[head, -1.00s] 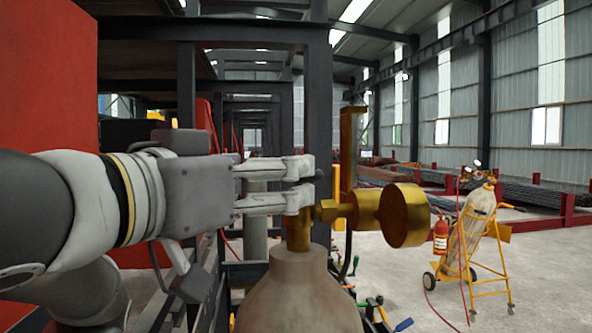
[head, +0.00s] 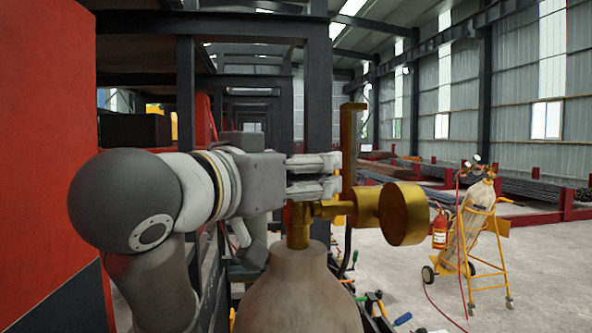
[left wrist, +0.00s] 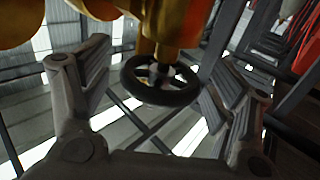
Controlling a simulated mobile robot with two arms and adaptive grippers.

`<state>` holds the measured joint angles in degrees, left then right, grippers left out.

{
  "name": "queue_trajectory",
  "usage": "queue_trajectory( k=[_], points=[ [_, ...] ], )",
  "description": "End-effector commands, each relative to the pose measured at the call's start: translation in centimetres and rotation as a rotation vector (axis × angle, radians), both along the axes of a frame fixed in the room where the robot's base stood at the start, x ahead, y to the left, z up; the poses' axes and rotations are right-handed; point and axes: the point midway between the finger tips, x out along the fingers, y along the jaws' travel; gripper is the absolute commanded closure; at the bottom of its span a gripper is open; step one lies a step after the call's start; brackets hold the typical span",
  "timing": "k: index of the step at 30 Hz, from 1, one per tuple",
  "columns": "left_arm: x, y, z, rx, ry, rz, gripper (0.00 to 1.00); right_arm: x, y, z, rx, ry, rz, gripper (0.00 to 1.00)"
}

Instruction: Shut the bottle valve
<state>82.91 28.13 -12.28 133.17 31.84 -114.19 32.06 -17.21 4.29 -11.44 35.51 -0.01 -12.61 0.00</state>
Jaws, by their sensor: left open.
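The gas bottle (head: 298,292) stands upright at the bottom middle of the head view, its pale shoulder showing. A brass valve body (head: 299,225) rises from its neck, with a round brass gauge-like part (head: 403,214) to the right. In the left wrist view, a black spoked handwheel (left wrist: 160,82) sits below brass parts (left wrist: 178,20). My left gripper (left wrist: 165,95) is open, one finger on each side of the handwheel, with gaps visible. In the head view the left gripper (head: 335,175) is just above the valve body, and the handwheel is hidden. My right gripper is not in view.
A tall brass bar (head: 350,145) stands behind the valve. A yellow cart with a second bottle (head: 470,235) and a fire extinguisher (head: 440,230) stand right on open floor.

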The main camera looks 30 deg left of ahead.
Motion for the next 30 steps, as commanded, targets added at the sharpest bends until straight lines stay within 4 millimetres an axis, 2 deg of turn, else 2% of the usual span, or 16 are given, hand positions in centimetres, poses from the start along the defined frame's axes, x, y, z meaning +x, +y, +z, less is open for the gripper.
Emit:
queue_trajectory(
  k=[2,13,22,30],
  points=[
    [0.0,0.0,0.0,0.0,0.0,0.0,0.19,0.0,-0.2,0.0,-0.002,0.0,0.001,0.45],
    [0.0,0.0,0.0,0.0,0.0,0.0,0.65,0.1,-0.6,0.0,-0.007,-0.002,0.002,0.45],
    [0.0,0.1,-0.1,-0.003,0.001,-0.041,0.65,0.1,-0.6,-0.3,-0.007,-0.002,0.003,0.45],
    [0.1,0.3,-0.2,-0.007,0.003,-0.208,0.65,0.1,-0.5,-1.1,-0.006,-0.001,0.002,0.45]
  ],
)
